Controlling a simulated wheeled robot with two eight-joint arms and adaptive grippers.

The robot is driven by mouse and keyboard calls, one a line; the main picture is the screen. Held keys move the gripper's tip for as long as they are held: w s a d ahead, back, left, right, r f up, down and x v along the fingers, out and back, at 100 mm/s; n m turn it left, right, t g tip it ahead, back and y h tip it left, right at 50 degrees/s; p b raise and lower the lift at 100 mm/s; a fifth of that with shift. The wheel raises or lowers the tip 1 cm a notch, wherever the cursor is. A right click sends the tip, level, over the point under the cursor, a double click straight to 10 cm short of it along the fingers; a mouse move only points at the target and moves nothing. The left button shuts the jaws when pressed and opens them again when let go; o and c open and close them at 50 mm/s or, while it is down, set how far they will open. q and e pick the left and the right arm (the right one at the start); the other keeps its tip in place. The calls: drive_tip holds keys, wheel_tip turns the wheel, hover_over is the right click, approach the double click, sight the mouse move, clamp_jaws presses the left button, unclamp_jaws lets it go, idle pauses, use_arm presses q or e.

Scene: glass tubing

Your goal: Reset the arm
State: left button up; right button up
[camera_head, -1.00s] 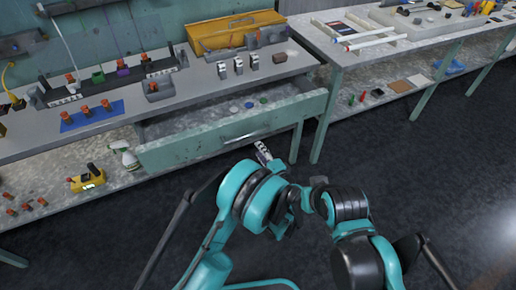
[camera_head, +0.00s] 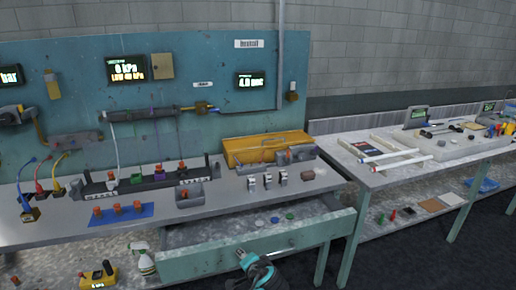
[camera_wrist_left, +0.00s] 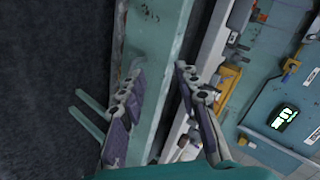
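My left gripper (camera_head: 243,255) shows at the bottom of the head view, just in front of the open drawer (camera_head: 205,264). Only its fingers and part of the teal wrist are in frame. In the left wrist view the gripper (camera_wrist_left: 161,78) has its two fingers spread apart, with nothing held between them. The drawer's teal front (camera_wrist_left: 155,45) appears behind the gap; I cannot tell whether a finger touches it. The rest of my left arm and my right gripper are out of view.
The drawer juts out from the workbench (camera_head: 227,193) and holds small discs. The bench carries a yellow case (camera_head: 250,147), a blue mat (camera_head: 101,216) and several fittings. A second table (camera_head: 372,178) stands right. Dark open floor (camera_head: 400,262) lies in front.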

use_arm(q)
drive_tip(key=s+a+r+n+g+h, duration=0.2)
drive_tip(key=s+a+r+n, duration=0.25)
drive_tip(key=s+a, duration=0.6)
drive_tip(key=s+a+n+h, duration=0.1)
drive_tip(key=s+n, duration=0.1)
drive_tip(key=s, duration=0.5)
drive_tip(key=s+a+n+g+h, duration=0.1)
drive_tip(key=s+a+n, duration=0.1)
drive_tip(key=s, duration=0.5)
drive_tip(key=shift+s+r, duration=0.2)
drive_tip(key=shift+s, duration=0.15)
drive_tip(key=shift+n, duration=0.25)
